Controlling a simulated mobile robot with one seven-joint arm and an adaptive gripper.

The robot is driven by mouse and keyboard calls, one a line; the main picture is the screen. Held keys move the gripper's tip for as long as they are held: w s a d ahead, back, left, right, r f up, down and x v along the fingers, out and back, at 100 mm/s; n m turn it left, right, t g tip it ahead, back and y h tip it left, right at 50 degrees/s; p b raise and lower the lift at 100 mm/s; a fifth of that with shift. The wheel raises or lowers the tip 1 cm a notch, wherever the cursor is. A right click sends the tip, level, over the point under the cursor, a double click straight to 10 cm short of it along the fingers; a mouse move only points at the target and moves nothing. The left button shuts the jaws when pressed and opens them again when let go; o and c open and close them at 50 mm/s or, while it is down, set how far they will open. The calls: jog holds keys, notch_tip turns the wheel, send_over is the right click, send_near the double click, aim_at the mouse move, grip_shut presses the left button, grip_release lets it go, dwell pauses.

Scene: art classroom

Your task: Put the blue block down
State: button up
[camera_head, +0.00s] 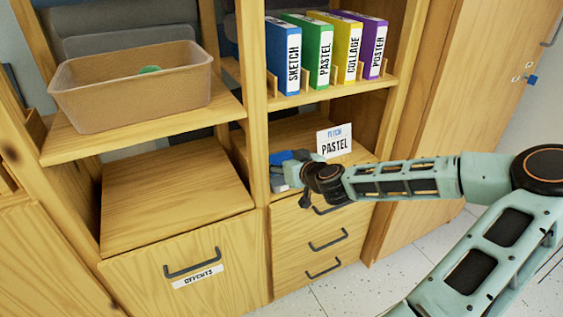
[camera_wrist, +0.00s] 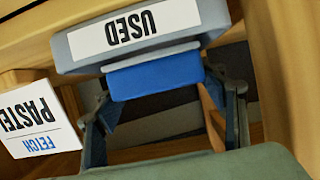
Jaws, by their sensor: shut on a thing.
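The blue block (camera_wrist: 155,77) is between the fingers of my gripper (camera_wrist: 165,100) in the wrist view. It lies right against a grey piece (camera_wrist: 75,48) with a white label reading USED, upside down there. Whether the block rests in or on that piece I cannot tell. In the head view my gripper (camera_head: 299,176) reaches the lower shelf, by its left upright, and is shut on the block. Blue and grey (camera_head: 284,158) show just beyond the gripper there, partly hidden by it.
A FETCH PASTEL card (camera_head: 335,141) stands close by on the lower shelf (camera_head: 358,154). Colored binders (camera_head: 320,50) fill the shelf above. A brown bin (camera_head: 130,95) with a green thing inside stands on the left shelf. Drawers (camera_head: 326,240) are below.

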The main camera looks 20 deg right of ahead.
jog(key=shift+f+b, duration=0.5)
jog(key=shift+f, duration=0.05)
jog(key=shift+c, duration=0.2)
jog(key=o, duration=0.9)
jog(key=shift+f, duration=0.1)
jog(key=shift+o, duration=0.2)
jog(key=shift+s, duration=0.1)
